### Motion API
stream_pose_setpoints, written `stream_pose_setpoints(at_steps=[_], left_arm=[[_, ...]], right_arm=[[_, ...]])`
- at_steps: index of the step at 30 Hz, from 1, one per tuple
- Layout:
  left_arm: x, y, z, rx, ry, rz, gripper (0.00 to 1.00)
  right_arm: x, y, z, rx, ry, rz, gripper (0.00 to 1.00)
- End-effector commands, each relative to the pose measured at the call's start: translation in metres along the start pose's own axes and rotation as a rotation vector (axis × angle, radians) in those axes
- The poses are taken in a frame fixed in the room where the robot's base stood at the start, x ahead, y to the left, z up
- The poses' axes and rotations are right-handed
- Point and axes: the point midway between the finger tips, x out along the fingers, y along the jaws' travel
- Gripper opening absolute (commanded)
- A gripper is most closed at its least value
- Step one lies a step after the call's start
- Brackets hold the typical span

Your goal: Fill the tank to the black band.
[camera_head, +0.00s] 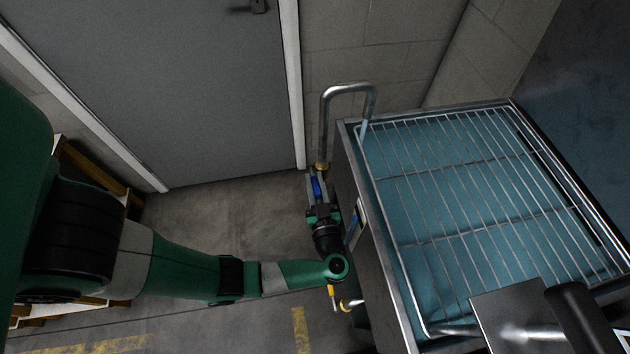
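The steel tank (375,262) stands at the right, with a wire rack over its top and blue water showing through the bars. A curved metal spout (347,88) reaches over its back left corner, and a thin pale blue stream (363,131) shows below its end. My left gripper (317,186) is at the foot of the spout pipe, with its fingers around a blue valve handle (317,187); whether they press on it is unclear. A small gauge window (355,224) is on the tank's left side; its black band cannot be made out. My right gripper is out of view.
A yellow lever (334,296) and brass fitting (351,304) sit low at the tank's left side. A steel plate and dark cylinder (582,318) cover the tank's front right corner. A grey door (190,90) stands behind. Bare floor (215,220) lies left of the tank.

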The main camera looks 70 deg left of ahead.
Motion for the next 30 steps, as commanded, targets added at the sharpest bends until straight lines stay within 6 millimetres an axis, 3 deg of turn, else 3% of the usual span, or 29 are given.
stream_pose_setpoints(at_steps=[2,30], left_arm=[[-0.0001,0.0,0.0,0.0,0.0,0.0,0.0],[-0.0002,0.0,0.0,0.0,0.0,0.0,0.0]], right_arm=[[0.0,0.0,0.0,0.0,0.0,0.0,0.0],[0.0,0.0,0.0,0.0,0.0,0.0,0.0]])
